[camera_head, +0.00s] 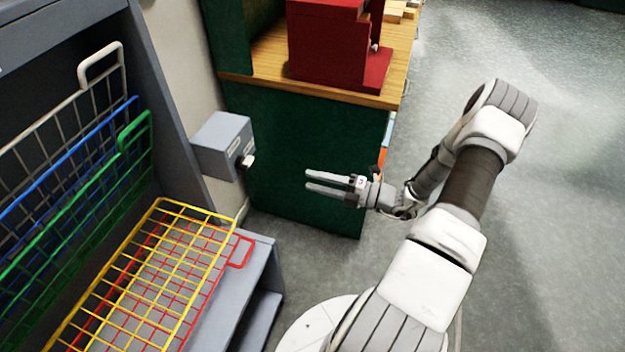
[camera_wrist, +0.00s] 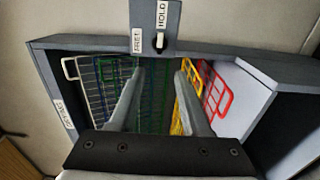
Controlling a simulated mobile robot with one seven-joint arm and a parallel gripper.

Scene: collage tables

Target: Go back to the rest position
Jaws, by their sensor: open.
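My gripper (camera_head: 312,180) is open and empty, held out in mid-air in front of the green cabinet side in the head view. Its fingers point left, a little right of and below a grey switch box (camera_head: 220,146), and apart from it. In the wrist view my gripper (camera_wrist: 159,78) has its two fingers spread, with nothing between them. The switch box (camera_wrist: 143,20) there shows labels that seem to read FREE and HOLD, with a white lever (camera_wrist: 160,41) under the HOLD label.
A grey rack frame (camera_head: 165,120) stands at left. White (camera_head: 101,62), blue (camera_head: 62,150) and green (camera_head: 133,135) wire panels lean in it; yellow (camera_head: 181,205) and red (camera_head: 243,252) ones lie low. A red machine (camera_head: 325,45) stands on a wooden top (camera_head: 270,55). Floor (camera_head: 560,180) at right is clear.

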